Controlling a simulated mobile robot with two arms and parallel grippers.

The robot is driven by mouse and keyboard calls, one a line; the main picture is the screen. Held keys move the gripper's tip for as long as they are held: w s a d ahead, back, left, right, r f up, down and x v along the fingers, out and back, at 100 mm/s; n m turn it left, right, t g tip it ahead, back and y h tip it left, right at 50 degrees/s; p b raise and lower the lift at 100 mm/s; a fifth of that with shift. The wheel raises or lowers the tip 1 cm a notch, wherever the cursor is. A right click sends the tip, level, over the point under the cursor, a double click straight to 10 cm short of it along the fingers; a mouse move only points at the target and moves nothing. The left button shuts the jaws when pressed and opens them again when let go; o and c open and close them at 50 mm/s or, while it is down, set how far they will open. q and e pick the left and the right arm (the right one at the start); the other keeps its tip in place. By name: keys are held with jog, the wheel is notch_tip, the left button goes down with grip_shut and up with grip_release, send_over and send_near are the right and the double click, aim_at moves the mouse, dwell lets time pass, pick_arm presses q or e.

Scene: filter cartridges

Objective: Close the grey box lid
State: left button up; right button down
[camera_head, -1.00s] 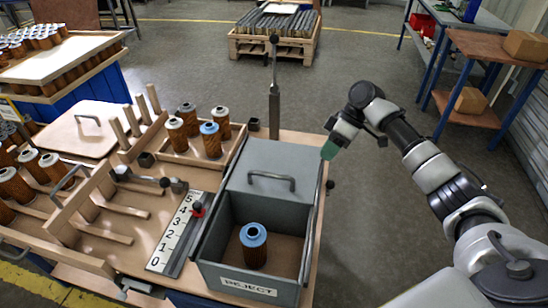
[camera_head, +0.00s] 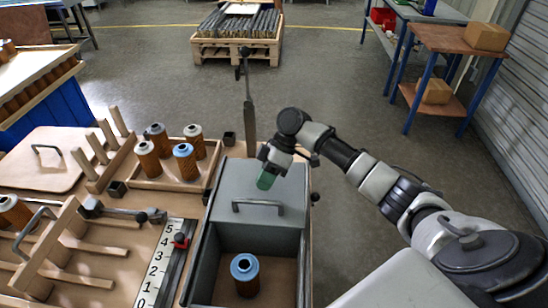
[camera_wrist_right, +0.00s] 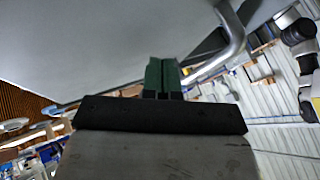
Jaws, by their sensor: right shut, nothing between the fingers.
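The grey box (camera_head: 205,262) stands on the workbench at the lower middle of the head view. Its grey lid (camera_head: 232,183) covers the back part and carries a bar handle (camera_head: 258,205). The front part is open, and an orange-brown cartridge with a blue top (camera_head: 245,276) stands inside. My right gripper (camera_head: 265,181) has green fingertips, shut and empty, over the lid's back part behind the handle. In the right wrist view the shut fingertips (camera_wrist_right: 162,75) appear near a grey surface and the curved handle (camera_wrist_right: 232,35). Contact is unclear. My left gripper is not in view.
A tray of several cartridges (camera_head: 184,166) sits left of the box. A numbered scale (camera_head: 158,268) with a red slider runs along the box's left side. An upright dark post (camera_head: 248,110) stands behind the box.

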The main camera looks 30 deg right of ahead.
jog(key=s+a, duration=0.1)
jog(key=s+a+r+p, duration=0.1)
jog(key=s, duration=0.1)
jog(key=shift+s+r, duration=0.1)
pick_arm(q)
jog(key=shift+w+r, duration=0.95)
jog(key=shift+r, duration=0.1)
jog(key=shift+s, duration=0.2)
pick_arm(e)
jog(key=shift+a, duration=0.1)
